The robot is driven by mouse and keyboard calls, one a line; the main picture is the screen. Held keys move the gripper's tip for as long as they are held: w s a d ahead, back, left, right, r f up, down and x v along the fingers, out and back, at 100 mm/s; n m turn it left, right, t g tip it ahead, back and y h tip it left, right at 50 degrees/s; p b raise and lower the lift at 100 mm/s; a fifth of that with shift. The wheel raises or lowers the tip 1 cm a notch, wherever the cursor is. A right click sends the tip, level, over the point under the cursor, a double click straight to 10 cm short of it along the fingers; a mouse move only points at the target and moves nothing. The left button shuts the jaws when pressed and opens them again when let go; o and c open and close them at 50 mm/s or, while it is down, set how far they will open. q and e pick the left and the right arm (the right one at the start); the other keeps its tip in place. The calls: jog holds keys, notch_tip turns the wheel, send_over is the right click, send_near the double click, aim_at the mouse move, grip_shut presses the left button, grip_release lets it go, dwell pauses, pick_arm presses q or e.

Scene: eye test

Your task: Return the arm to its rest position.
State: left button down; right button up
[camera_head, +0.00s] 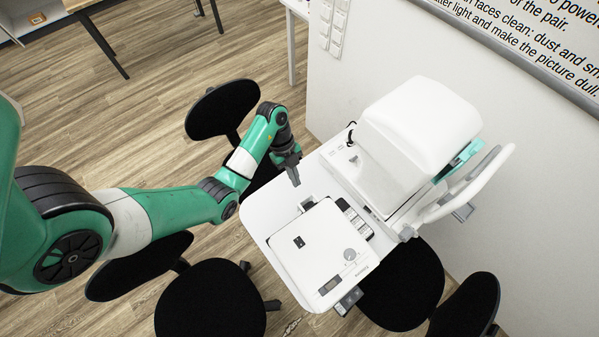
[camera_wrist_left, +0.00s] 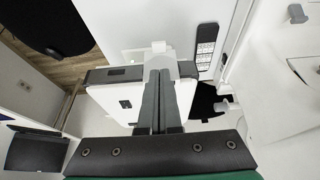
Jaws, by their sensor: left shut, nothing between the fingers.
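My left gripper (camera_head: 293,177) is at the end of the green and white arm that comes in from the left in the head view. It hangs over the far left edge of the white table (camera_head: 262,215). In the left wrist view its two dark fingers (camera_wrist_left: 159,85) lie together, with nothing held between them. My right gripper is in neither view.
A white box device with a dial (camera_head: 325,253) sits on the table's near part. A larger white instrument (camera_head: 415,130) stands behind it, with a curved white frame (camera_head: 470,190) at right. Black stools (camera_head: 210,300) surround the table. Wood floor is open at upper left.

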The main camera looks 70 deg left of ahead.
pick_arm(q)
jog(key=p+v, duration=0.1)
jog(key=v, duration=0.2)
jog(key=shift+p, duration=0.4)
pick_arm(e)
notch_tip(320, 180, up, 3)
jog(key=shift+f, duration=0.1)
